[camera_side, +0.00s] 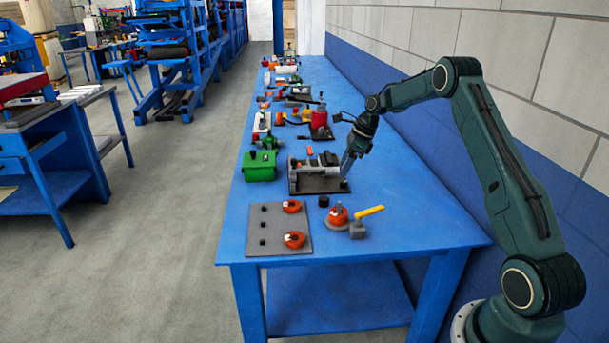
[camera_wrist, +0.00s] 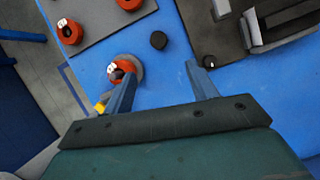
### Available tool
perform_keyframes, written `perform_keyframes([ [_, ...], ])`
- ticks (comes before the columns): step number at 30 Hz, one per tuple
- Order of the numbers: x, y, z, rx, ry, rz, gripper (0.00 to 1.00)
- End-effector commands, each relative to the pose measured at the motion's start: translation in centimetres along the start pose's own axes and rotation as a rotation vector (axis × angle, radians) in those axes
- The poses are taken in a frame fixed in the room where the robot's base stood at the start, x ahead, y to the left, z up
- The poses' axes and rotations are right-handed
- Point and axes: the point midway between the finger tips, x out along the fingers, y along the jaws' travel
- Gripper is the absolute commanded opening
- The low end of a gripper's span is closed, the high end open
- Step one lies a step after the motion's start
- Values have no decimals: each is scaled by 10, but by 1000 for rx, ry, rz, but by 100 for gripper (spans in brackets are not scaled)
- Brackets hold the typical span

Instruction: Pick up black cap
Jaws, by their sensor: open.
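The black cap (camera_side: 324,201) stands on the blue table, between the dark fixture plate and the orange-red knob. In the wrist view the black cap (camera_wrist: 159,40) lies on the blue surface ahead of the fingertips and between their lines. My gripper (camera_wrist: 160,73) is open and empty, its two fingers spread apart. In the side view my gripper (camera_side: 345,172) is low over the right end of the dark fixture plate, behind and to the right of the cap. The gap between the fingertips and the table is hard to judge.
A grey panel (camera_side: 265,240) with orange-red round parts and small black pieces lies front left. An orange-red knob (camera_side: 338,216) and a yellow-handled valve (camera_side: 368,212) stand close to the cap. The fixture plate (camera_side: 320,185) and green box (camera_side: 260,172) are behind. The front right table is clear.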

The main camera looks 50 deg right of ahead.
Motion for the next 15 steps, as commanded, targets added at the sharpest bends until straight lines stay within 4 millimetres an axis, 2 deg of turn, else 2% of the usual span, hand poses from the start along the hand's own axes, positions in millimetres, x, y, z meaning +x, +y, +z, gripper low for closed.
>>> perform_keyframes([
  [15,67,1,0,-2,1,3,58],
])
